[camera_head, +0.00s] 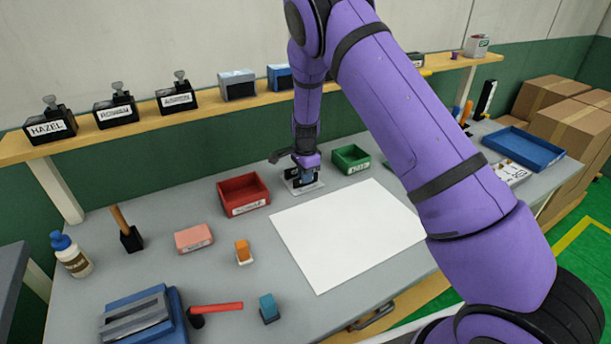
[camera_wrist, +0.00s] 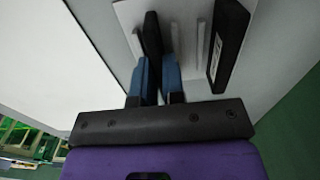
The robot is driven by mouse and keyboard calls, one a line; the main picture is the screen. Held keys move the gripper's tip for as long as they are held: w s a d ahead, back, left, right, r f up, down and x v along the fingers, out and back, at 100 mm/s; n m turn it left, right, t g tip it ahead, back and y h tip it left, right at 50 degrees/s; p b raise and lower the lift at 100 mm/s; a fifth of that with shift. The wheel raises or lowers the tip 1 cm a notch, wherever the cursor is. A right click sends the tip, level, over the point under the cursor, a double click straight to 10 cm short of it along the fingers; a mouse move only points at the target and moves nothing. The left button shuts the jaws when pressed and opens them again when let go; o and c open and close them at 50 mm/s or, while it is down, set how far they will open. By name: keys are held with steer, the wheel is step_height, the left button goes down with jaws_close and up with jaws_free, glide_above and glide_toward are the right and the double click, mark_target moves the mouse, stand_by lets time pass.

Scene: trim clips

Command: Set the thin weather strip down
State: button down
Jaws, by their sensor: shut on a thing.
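My gripper (camera_head: 305,174) is low over a small white plate (camera_head: 316,186) at the back of the bench, between the red and green bins. In the wrist view its two blue fingers (camera_wrist: 157,80) are closed on a dark thin strip (camera_wrist: 152,36), apparently the weather strip. The strip stands out beyond the fingertips over the white plate (camera_wrist: 178,14), beside pale raised ribs. I cannot tell whether it touches the plate. A thicker black piece with a white label (camera_wrist: 228,45) is to the right of the fingers. The head view mostly hides the strip.
A red bin (camera_head: 243,195) is left of the plate and a green bin (camera_head: 351,159) is right. A large white sheet (camera_head: 345,235) lies in front. A shelf (camera_head: 140,125) with labelled black blocks runs behind. An orange-topped block (camera_head: 242,251) and pink block (camera_head: 193,238) stand front left.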

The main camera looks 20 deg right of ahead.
steer(key=shift+f, duration=0.15)
steer(key=c, duration=1.2)
jaws_free()
